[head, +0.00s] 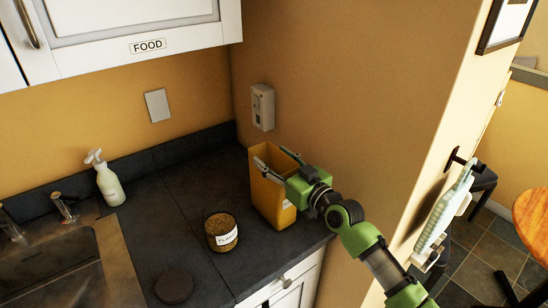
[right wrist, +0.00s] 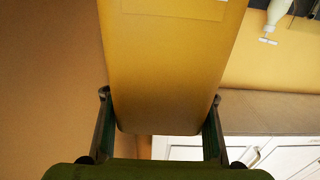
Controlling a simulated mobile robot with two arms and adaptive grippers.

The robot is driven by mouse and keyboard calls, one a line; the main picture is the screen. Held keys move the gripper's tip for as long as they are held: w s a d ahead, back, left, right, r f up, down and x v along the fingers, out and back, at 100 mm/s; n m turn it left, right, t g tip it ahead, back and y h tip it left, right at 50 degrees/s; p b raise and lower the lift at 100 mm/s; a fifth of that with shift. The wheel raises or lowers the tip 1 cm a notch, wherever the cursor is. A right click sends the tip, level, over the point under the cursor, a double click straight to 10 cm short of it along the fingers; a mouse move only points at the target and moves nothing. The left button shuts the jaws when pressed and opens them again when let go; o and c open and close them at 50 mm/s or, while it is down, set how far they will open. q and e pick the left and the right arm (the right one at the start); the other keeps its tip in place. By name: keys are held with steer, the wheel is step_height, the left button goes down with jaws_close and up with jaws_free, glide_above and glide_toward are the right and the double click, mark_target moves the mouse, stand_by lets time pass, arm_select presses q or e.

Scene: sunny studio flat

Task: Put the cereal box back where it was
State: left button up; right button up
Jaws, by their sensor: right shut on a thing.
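The cereal box (head: 270,200) is a tall yellow-orange box, roughly upright over the counter's right end, near the wall corner. My right gripper (head: 272,158) is shut on it near its top, one finger on each side. In the right wrist view, the box (right wrist: 175,70) fills the middle between the two fingers (right wrist: 160,98). I cannot tell whether its base touches the counter. My left gripper is not in view.
A jar with a label (head: 221,232) stands on the dark counter (head: 160,215) left of the box. A round dark disc (head: 174,287), a soap bottle (head: 108,182) and a sink (head: 55,265) are farther left. The wall (head: 340,100) is close behind the box.

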steer(key=shift+f, duration=0.15)
steer(key=o, duration=1.7)
steer(key=shift+s, duration=0.15)
steer(key=b+v, duration=0.2)
steer(key=v, duration=0.8)
steer(key=shift+s+d, duration=0.25)
steer(key=shift+d, duration=0.05)
steer(key=shift+s+d, duration=0.3)
steer(key=shift+s, duration=0.2)
